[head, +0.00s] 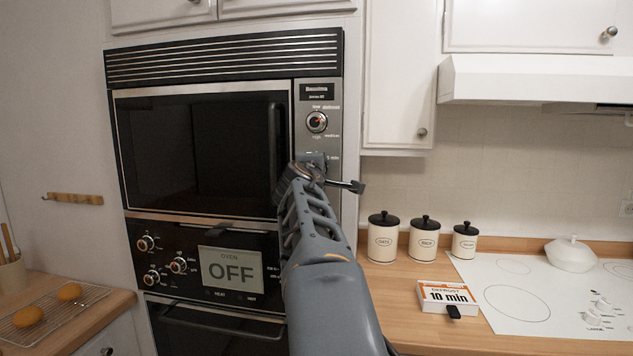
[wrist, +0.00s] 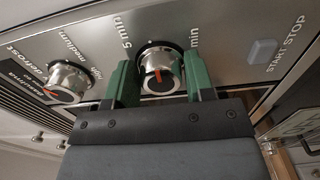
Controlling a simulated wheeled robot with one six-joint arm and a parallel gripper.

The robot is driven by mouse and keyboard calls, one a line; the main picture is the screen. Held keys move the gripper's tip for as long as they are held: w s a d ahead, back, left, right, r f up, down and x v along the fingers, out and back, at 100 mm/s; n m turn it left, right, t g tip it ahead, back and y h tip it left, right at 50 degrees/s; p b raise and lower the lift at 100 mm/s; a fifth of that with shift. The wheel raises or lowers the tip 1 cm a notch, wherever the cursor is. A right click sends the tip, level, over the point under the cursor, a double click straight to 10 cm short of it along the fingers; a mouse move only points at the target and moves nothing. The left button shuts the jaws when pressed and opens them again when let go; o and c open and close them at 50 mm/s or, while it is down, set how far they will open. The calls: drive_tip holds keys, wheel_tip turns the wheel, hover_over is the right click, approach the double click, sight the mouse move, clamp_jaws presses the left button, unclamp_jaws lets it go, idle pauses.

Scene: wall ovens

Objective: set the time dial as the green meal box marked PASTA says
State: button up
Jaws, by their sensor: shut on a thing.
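The time dial (wrist: 160,71), a silver knob with a dark face and a red-orange pointer, sits on the oven panel between a "5 min" label and a partly covered "min" label. My gripper (wrist: 158,82) has its green fingers on either side of this knob and is shut on it. No green box marked PASTA shows. The one box in sight (head: 447,297) is white and orange and reads "DEFROST 10 min".
The power dial (head: 317,121) is above; it also shows in the wrist view (wrist: 68,82). A start/stop button (wrist: 263,50) is on the panel's other side. The lower oven display (head: 231,270) reads "OFF". Canisters (head: 423,240) and a cooktop (head: 520,303) are on the right.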

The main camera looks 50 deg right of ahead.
drive_tip(key=m+b, duration=0.3)
drive_tip(key=m, duration=0.2)
drive_tip(key=m+b, duration=0.2)
drive_tip(key=shift+f+b, duration=0.3)
drive_tip(key=shift+b, duration=0.05)
drive_tip(key=m+b, duration=0.2)
drive_tip(key=m, duration=0.2)
drive_tip(key=shift+w, duration=0.1)
drive_tip(key=m+b, duration=0.2)
drive_tip(key=m, duration=0.1)
drive_tip(key=shift+a+m, duration=0.1)
drive_tip(key=shift+m, duration=0.2)
drive_tip(key=m+b, duration=0.1)
drive_tip(key=m, duration=0.2)
drive_tip(key=shift+w+m, duration=0.1)
drive_tip(key=shift+m, duration=0.2)
drive_tip(key=m+b, duration=0.1)
drive_tip(key=m, duration=0.3)
drive_tip(key=shift+w+a+m, duration=0.1)
drive_tip(key=shift+m, duration=0.2)
drive_tip(key=m+b, duration=0.1)
drive_tip(key=m, duration=0.2)
drive_tip(key=shift+r, duration=0.1)
drive_tip(key=shift+r+m, duration=0.1)
drive_tip(key=shift+m, duration=2)
